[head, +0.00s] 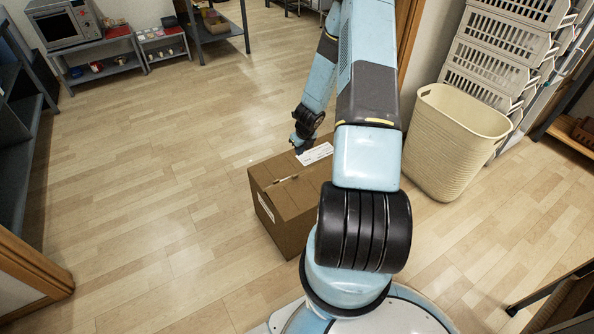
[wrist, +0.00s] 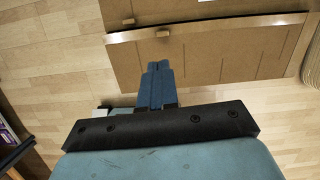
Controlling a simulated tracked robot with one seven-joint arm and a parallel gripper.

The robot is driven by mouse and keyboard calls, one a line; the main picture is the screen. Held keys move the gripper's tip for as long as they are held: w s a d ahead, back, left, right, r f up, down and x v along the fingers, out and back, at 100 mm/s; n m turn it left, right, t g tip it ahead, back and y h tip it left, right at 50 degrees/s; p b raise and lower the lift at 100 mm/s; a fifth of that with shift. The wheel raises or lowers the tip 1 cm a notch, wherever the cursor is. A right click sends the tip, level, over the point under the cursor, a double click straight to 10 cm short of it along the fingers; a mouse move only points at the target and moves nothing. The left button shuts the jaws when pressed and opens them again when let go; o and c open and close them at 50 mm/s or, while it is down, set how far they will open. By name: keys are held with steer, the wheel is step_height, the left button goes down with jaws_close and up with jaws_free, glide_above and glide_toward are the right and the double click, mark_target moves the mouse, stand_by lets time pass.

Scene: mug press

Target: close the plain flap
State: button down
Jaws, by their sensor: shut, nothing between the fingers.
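A brown cardboard box (head: 290,206) stands on the floor in front of me, partly hidden by my arm. Its visible top looks nearly flat, with a white label (head: 315,153) near the far edge. Which flap is the plain one, and how far it stands open, I cannot tell. My gripper (head: 300,147) is at the box's far edge, beside the label. In the wrist view, my gripper (wrist: 158,66) is shut and empty, its fingertips in front of a bare cardboard panel (wrist: 220,55) with a pale edge; contact is unclear.
A tall cream basket (head: 450,140) stands right of the box, with stacked grey crates (head: 495,55) behind it. Shelves (head: 22,120) line the left wall. A microwave (head: 62,22) sits at the back left. The floor left of the box is clear.

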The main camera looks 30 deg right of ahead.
steer(key=f, duration=0.2)
glide_toward(295, 175)
steer(key=shift+m, duration=0.3)
steer(key=x, duration=0.5)
steer(key=shift+w, duration=0.1)
steer(key=shift+f, duration=0.2)
steer(key=shift+w, duration=0.1)
steer(key=x, duration=0.4)
steer(key=shift+w+f, duration=0.15)
steer(key=shift+w, duration=0.3)
steer(key=shift+a+f, duration=0.1)
steer(key=shift+f, duration=0.1)
